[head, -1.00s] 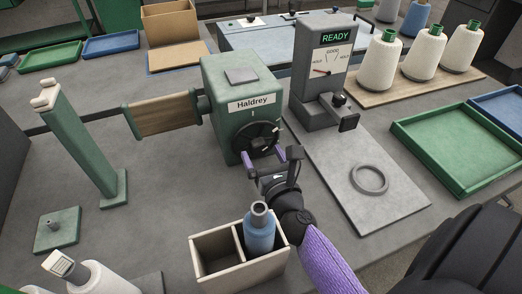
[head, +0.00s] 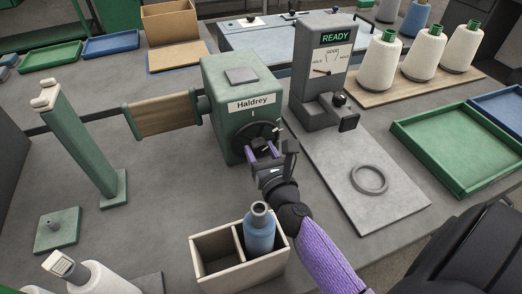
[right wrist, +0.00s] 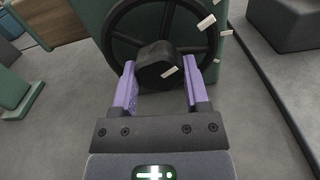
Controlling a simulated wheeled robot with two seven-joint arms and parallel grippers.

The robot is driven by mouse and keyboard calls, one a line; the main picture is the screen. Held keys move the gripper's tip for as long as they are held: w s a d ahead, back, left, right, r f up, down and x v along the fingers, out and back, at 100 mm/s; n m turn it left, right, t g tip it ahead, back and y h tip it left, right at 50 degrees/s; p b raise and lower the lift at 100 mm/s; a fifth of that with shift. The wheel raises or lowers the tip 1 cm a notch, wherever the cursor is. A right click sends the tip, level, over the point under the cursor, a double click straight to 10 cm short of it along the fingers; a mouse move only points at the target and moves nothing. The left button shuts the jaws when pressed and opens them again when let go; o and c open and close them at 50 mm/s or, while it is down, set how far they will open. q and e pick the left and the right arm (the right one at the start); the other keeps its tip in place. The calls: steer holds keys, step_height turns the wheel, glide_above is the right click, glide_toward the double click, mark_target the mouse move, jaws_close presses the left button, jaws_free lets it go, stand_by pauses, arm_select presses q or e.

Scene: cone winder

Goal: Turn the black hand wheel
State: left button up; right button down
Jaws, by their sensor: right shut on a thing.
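The black hand wheel (head: 256,135) is on the front face of the green Haldrey machine (head: 222,92). In the right wrist view the wheel (right wrist: 118,33) fills the top middle, with spokes, a dark central hub (right wrist: 157,62) and pale marks on it. My right gripper (head: 262,150) is at the wheel. In the right wrist view its two purple fingers (right wrist: 160,85) stand on either side of the hub and are shut on it. The fingers partly hide the wheel in the head view. My left gripper is not in view.
A wooden box (head: 241,268) holding a blue bottle-like object (head: 259,232) stands in front of the machine, close to my right arm. A grey gauge reading READY (head: 321,60) stands to the right. A green tray (head: 461,150) lies at the right.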

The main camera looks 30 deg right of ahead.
steer(key=n+p, duration=0.1)
steer(key=n, duration=0.4)
steer(key=shift+n, duration=0.4)
steer(key=n+p, duration=0.1)
steer(key=n, duration=0.2)
steer(key=shift+d, duration=0.1)
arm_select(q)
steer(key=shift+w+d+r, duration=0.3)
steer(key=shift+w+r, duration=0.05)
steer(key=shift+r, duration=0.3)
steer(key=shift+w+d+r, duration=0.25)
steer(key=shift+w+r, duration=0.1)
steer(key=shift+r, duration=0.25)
arm_select(e)
steer(key=shift+n, duration=1.4)
arm_select(q)
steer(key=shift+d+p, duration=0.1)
steer(key=shift+p, duration=0.2)
arm_select(e)
steer(key=shift+n, duration=0.3)
steer(key=shift+c, duration=0.4)
jaws_free()
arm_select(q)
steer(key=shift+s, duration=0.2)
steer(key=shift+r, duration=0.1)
arm_select(e)
steer(key=shift+r, duration=0.1)
